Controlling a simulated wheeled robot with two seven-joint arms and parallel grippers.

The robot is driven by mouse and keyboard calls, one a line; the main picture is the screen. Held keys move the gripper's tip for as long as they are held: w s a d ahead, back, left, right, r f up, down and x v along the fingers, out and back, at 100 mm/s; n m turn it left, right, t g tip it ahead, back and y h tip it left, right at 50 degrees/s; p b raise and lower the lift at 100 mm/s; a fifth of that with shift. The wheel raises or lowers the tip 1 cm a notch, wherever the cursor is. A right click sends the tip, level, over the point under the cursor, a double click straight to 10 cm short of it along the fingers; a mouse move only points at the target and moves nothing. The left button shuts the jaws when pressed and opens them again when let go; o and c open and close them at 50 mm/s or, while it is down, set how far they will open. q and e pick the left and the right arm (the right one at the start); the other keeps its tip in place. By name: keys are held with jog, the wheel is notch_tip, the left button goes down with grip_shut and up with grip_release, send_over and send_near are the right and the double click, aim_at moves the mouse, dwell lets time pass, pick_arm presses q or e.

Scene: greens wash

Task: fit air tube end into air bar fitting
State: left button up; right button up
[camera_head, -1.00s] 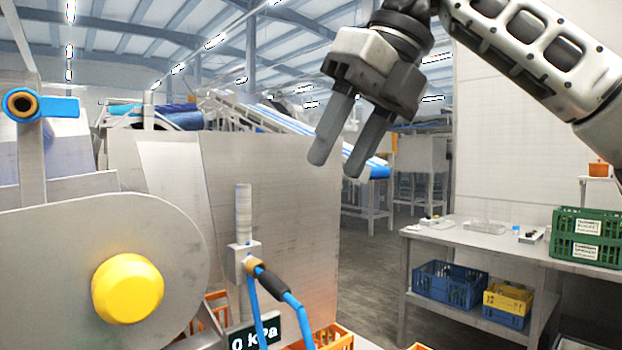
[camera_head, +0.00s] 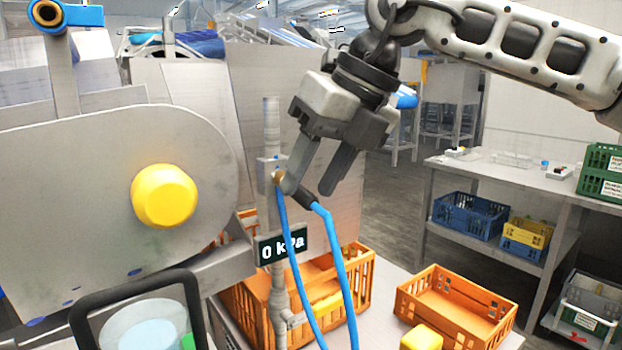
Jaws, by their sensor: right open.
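The air bar (camera_head: 271,125) is a grey upright pipe with a small block and a brass-coloured fitting (camera_head: 278,177) on it. The blue air tube (camera_head: 341,270) hangs in front of it and has a black end (camera_head: 305,196) pointing up-left towards the fitting. I cannot tell whether the end sits in the fitting. A second blue line (camera_head: 291,250) hangs beside it. My right gripper (camera_head: 309,188) is open, its fingers pointing down around or in front of the black end; one fingertip covers part of the gap to the fitting. My left gripper is not in view.
A sign (camera_head: 281,246) reads 0 kPa. A grey machine with a yellow knob (camera_head: 164,196) stands left. Orange crates (camera_head: 425,296) (camera_head: 240,314) and a yellow block (camera_head: 421,338) are below. A black handle (camera_head: 130,290) is at the lower left. A bench with crates is right.

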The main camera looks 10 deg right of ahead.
jog(key=shift+w+a+f, duration=0.15)
jog(key=shift+a+f, duration=0.05)
jog(key=shift+f, duration=0.4)
grip_shut()
